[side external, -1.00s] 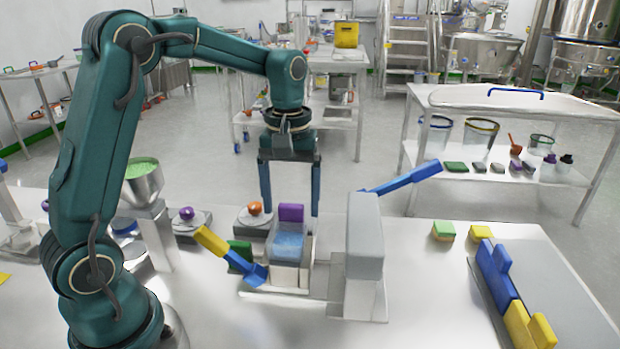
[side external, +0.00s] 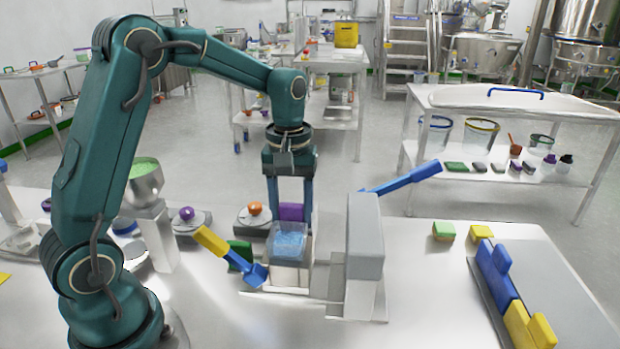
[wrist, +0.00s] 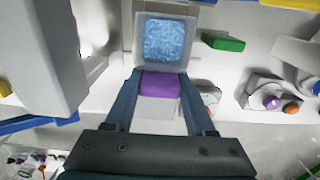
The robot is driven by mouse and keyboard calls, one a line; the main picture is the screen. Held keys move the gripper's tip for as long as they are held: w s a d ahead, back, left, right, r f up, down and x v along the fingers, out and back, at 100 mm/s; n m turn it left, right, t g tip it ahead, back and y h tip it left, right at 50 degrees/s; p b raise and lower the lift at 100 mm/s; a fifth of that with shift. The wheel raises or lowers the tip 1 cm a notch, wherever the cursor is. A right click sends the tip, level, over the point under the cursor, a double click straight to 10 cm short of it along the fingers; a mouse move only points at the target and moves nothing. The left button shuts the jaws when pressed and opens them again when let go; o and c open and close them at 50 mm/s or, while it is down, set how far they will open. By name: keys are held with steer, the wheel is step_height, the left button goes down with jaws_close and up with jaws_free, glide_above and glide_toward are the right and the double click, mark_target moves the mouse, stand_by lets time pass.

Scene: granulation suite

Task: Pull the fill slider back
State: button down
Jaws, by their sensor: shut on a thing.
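The fill slider shows as a purple block (side external: 291,212) behind a clear box of blue granules (side external: 288,243) on the bench fixture. In the wrist view the purple block (wrist: 160,86) sits right against the box's near edge, with a pale plate below it. My gripper (side external: 290,216) reaches down from above and is shut on the purple block, one finger on each side. The wrist view shows both fingers of my gripper (wrist: 159,88) beside it. The fingertips are partly hidden behind the box in the side view.
A grey upright block (side external: 365,237) stands close on the right of the box. A blue paddle with a yellow handle (side external: 212,241) and a green block (side external: 239,254) are on the left. An orange-knobbed disc (side external: 254,213) lies close behind.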

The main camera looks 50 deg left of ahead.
steer(key=shift+w+a, duration=3.45)
steer(key=shift+w, duration=0.1)
steer(key=shift+c, duration=1.2)
jaws_free()
steer(key=shift+s, duration=0.1)
steer(key=shift+r, duration=2.6)
